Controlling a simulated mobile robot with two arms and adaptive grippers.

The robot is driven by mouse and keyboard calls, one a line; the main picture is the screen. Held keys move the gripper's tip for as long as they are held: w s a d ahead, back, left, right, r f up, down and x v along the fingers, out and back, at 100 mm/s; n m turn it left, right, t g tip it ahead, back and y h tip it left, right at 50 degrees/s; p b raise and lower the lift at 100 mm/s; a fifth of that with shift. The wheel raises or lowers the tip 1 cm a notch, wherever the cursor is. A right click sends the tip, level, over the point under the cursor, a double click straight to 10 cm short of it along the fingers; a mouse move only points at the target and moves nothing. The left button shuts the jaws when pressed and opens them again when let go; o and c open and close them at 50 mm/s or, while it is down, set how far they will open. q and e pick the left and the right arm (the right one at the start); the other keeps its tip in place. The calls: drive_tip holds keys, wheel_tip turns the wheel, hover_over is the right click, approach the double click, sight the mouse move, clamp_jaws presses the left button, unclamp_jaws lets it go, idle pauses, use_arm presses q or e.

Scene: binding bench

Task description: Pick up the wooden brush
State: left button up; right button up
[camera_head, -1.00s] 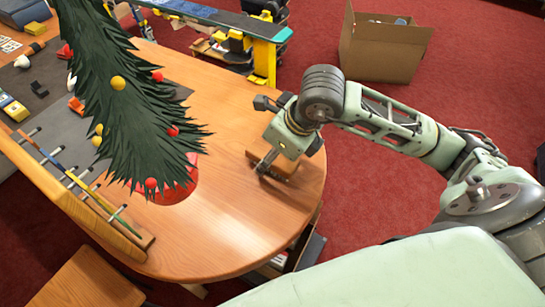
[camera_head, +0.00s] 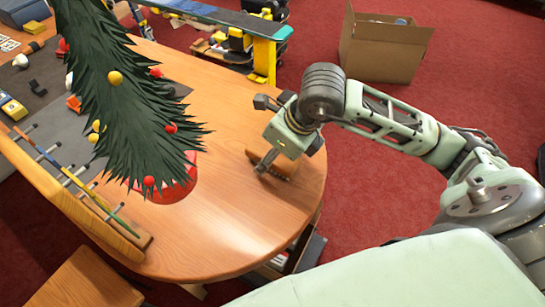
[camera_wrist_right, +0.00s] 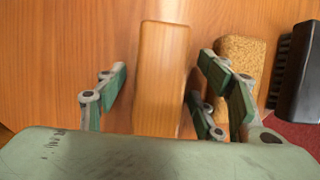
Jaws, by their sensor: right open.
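A smooth wooden block (camera_wrist_right: 162,85), which looks like the wooden back of the brush, lies on the table in the right wrist view. Any bristles under it are hidden. My right gripper (camera_wrist_right: 164,72) is open, with green fingers to the left and right of the block and gaps on both sides. In the head view, my right gripper (camera_head: 268,158) points down near the table's rounded right end, and the wooden piece (camera_head: 285,168) shows partly behind its fingers. My left gripper is not in view.
A cork block (camera_wrist_right: 240,65) stands close beside the right fingers, with a black piece (camera_wrist_right: 301,75) and dark bristles beyond it. A decorated tree (camera_head: 130,110) in a red pot (camera_head: 180,188) stands to the left. The table front (camera_head: 230,235) is clear.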

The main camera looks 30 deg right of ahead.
sight(270, 146)
drive_tip(key=shift+c, duration=0.7)
drive_tip(key=shift+s, duration=0.15)
drive_tip(key=c, duration=1.2)
drive_tip(key=shift+r+p, duration=0.25)
drive_tip(key=shift+p, duration=0.25)
drive_tip(key=shift+r, duration=0.2)
drive_tip(key=r, duration=0.1)
drive_tip(key=r+b, duration=0.1)
drive_tip(key=d+r, duration=0.1)
drive_tip(key=r, duration=0.1)
drive_tip(key=shift+w+b, duration=0.3)
drive_tip(key=shift+b, duration=0.05)
drive_tip(key=w+d+r+b, duration=0.2)
drive_tip(key=d+r, duration=0.4)
drive_tip(key=d, duration=0.4)
drive_tip(key=shift+d+r+b, duration=0.25)
drive_tip(key=shift+r+b, duration=0.1)
drive_tip(key=shift+b, duration=0.05)
drive_tip(key=shift+w, duration=0.1)
